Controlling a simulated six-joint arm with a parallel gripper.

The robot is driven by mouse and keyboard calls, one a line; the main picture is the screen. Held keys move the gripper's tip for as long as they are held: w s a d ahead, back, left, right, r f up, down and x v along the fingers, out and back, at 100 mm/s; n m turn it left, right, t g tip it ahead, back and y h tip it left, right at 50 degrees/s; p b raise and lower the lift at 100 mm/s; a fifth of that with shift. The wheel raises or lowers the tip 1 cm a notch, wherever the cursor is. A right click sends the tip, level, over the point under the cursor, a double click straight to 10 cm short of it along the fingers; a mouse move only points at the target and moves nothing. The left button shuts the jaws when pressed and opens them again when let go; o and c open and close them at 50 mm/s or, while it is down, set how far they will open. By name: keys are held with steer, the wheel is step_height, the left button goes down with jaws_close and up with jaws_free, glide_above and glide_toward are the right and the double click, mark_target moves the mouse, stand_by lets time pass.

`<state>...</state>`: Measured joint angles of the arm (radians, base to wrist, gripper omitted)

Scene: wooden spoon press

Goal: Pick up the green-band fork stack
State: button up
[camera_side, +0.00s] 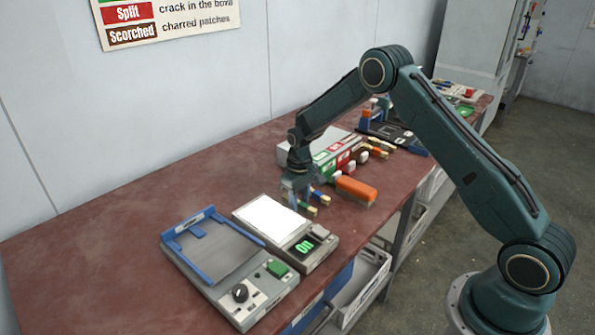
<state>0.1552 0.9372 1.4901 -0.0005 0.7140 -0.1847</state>
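I cannot make out a green-band fork stack for certain in the side view. My gripper (297,198) points down low over the red-brown table, just behind the light-topped box. Two small blue pieces with yellowish ends lie or show right by its tips, one in front (309,210) and one to the right (321,198). The fingers are small and dark here, so I cannot tell whether they are open or closed on anything.
A lit white panel box (268,217) with a green "On" display stands in front of my gripper. A blue-framed device (220,258) is nearer. An orange block (356,190) lies to the right. A labelled grey box (322,148) stands behind. The table's left is clear.

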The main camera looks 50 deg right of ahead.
mark_target(300, 201)
jaws_close()
steer(key=shift+r, duration=0.1)
step_height(300, 201, up, 20)
stand_by(0.8)
stand_by(0.4)
